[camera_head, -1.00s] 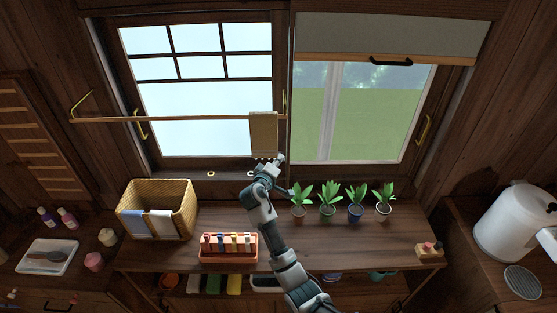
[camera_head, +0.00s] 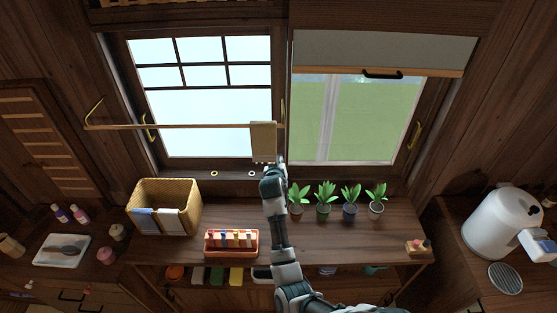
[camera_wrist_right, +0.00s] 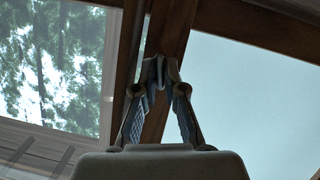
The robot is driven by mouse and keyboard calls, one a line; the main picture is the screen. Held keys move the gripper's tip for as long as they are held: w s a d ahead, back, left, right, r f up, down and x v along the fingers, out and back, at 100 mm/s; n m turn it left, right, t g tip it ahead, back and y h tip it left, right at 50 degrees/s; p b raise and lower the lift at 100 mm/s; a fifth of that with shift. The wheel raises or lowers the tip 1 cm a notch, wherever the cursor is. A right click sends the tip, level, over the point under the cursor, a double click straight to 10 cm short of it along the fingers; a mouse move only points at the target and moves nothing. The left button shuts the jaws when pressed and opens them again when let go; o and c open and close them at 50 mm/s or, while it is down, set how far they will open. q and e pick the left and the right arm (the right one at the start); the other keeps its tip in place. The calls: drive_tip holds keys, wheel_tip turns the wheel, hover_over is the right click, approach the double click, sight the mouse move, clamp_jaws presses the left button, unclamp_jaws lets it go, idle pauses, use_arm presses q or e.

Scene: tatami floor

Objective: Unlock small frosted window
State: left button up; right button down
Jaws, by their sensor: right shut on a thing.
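The frosted window (camera_head: 205,105) has pale panes with a dark grid at the top and stands at the left of the head view. A brass handle (camera_head: 145,127) is on its left frame and another brass handle (camera_head: 283,110) is on its right. My right gripper (camera_head: 281,160) is at the lower part of the post between the two windows. The right wrist view shows its fingertips (camera_wrist_right: 158,74) together at the dark frame, shut on a small part that they mostly hide. I cannot make out its shape. My left gripper is not in view.
A rod (camera_head: 180,126) with a hanging cloth (camera_head: 263,140) crosses before the frosted window, close to my right gripper. Potted plants (camera_head: 324,199), a wicker basket (camera_head: 165,205) and a red tray (camera_head: 231,243) stand on the counter. A clear-glass window (camera_head: 345,120) is at the right.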

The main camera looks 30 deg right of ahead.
drive_tip(key=shift+s+f+m+y+p, duration=0.1)
drive_tip(key=shift+f+m+y+p, duration=0.2)
drive_tip(key=shift+f+m+p, duration=0.1)
idle(0.4)
drive_tip(key=c, duration=1.4)
unclamp_jaws()
drive_tip(key=shift+o, duration=0.7)
drive_tip(key=shift+a+r, duration=0.1)
drive_tip(key=shift+r, duration=0.15)
drive_tip(key=shift+r, duration=0.2)
drive_tip(key=v, duration=0.7)
drive_tip(key=shift+s+a, duration=0.3)
